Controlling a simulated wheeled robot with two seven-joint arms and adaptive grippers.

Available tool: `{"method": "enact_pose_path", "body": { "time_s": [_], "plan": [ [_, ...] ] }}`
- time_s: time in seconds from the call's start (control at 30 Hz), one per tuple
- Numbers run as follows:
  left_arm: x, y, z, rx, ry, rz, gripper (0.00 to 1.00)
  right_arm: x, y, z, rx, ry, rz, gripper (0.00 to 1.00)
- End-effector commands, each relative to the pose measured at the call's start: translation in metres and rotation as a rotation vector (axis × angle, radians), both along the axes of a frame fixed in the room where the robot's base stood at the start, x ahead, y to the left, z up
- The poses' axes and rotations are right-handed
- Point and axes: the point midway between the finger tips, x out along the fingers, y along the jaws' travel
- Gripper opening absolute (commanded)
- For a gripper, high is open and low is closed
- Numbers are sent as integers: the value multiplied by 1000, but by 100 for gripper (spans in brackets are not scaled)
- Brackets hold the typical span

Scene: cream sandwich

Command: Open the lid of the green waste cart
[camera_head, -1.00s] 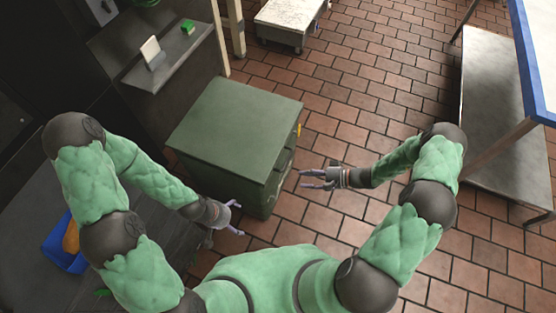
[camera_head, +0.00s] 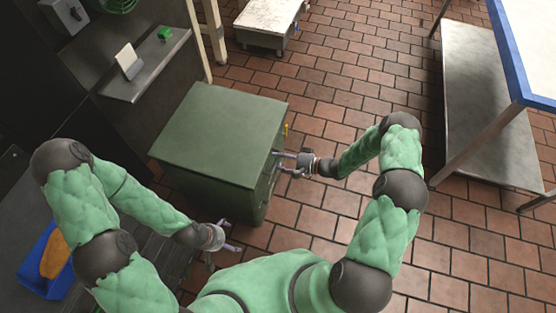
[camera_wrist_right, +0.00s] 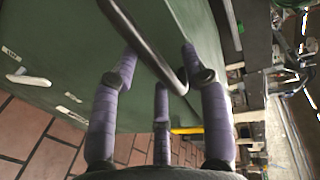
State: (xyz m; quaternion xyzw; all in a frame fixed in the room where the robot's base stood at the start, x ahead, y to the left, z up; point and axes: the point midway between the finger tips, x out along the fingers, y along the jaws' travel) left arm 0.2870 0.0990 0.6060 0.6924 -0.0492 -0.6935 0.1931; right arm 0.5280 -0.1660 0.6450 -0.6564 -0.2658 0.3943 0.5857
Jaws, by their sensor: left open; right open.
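The green waste cart (camera_head: 222,137) stands on the tiled floor in front of me, and its flat green lid is shut. In the right wrist view its green side (camera_wrist_right: 60,50) fills the upper left, with a dark bar handle (camera_wrist_right: 146,48) running across it. My right gripper (camera_head: 281,163) is at the cart's right side by the handle. In the right wrist view its open purple fingers (camera_wrist_right: 155,70) lie on either side of the bar; I cannot tell whether they touch it. My left gripper (camera_head: 233,235) is open and empty, below the cart's near corner.
A blue tray with bread-like food (camera_head: 55,255) is at the lower left. A steel shelf (camera_head: 145,75) holds a white card and a green block. A white-topped trolley (camera_head: 268,20) stands behind. A steel table (camera_head: 485,100) is at the right. The tiled floor between is clear.

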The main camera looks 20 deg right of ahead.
Motion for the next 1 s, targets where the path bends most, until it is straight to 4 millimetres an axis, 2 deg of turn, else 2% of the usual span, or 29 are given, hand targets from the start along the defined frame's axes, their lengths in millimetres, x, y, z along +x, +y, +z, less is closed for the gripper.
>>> {"method": "enact_pose_path", "body": {
  "time_s": [0.4, 0.47, 0.57, 0.6, 0.87, 1.0],
  "plan": [
    [0, 0, -2, 0, 0, 0, 98, 5, 7, -2, -1, 0, -1, 46],
    [0, 0, -2, 0, 0, 0, 98, 5, 7, -2, 0, 1, 0, 32],
    [0, 0, -2, 0, 0, 0, 98, 5, 7, -2, 0, 1, -1, 4],
    [0, 0, -2, 0, 0, 0, 98, 5, 7, -2, 0, 1, -1, 0],
    [0, 0, 0, 0, 0, 0, 98, 5, 6, 1, -3, 2, -1, 0],
    [0, 0, 7, 0, 0, 0, 98, 5, 2, 10, -16, 10, -2, 0]
  ]
}}
